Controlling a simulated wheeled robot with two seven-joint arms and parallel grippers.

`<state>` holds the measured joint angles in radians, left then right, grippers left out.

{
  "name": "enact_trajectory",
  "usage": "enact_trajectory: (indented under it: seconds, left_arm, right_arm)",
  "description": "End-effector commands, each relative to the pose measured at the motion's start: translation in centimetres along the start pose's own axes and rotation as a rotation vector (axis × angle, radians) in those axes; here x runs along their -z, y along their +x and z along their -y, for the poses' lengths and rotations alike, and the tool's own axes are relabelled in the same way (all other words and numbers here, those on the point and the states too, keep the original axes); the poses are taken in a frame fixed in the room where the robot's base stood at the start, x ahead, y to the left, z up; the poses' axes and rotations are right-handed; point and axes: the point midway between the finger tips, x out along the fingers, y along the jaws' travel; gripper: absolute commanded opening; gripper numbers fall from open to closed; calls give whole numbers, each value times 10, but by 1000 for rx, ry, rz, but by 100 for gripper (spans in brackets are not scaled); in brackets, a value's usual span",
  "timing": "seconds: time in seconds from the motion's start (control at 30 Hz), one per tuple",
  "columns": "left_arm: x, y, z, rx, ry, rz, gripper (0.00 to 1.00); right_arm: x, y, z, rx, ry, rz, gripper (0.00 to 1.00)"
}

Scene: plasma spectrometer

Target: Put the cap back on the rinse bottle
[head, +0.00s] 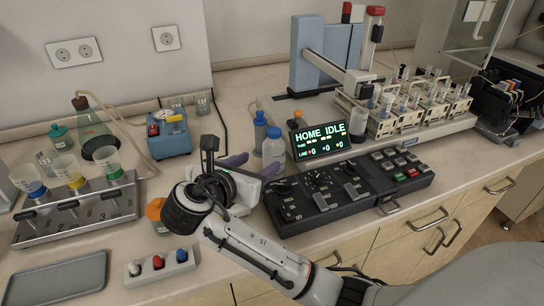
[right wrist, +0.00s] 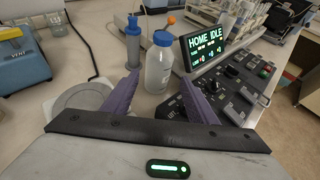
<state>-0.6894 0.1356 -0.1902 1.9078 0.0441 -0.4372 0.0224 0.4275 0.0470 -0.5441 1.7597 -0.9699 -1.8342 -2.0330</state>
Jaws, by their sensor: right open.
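The rinse bottle (head: 273,154), a translucent white bottle, stands upright on the counter left of the display. Its blue cap (head: 273,133) shows at the top of it; in the right wrist view the cap (right wrist: 162,38) sits over the bottle (right wrist: 158,70) neck. I cannot tell whether it is screwed tight. My right gripper (head: 254,166) is open and empty, with purple fingers low in front of the bottle. In the right wrist view the bottle appears between the spread fingertips (right wrist: 160,78), beyond them. Contact is not visible. My left gripper is not in view.
A blue-grey cylinder (head: 260,132) stands just left of the bottle. The lit display (head: 320,140) and black control panel (head: 345,188) are close on the right. A blue pump (head: 168,136) and a valve rack (head: 75,215) stand left. A round white plate (right wrist: 85,98) lies left of the fingers.

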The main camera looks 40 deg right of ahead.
Motion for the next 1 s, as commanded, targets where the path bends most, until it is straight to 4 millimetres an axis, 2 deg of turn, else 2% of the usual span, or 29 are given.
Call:
enact_trajectory:
  seconds: [0.37, 0.77, 0.87, 1.0]
  left_arm:
    - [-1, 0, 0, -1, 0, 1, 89]
    - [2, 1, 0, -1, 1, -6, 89]
    - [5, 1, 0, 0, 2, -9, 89]
    - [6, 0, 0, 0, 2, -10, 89]
  right_arm:
    - [0, 46, 0, 3, -1, 1, 53]
    - [0, 52, 0, 0, 0, 0, 53]
    - [-1, 62, 0, 4, -1, 1, 53]
    - [-3, 84, 0, 3, 0, 1, 53]
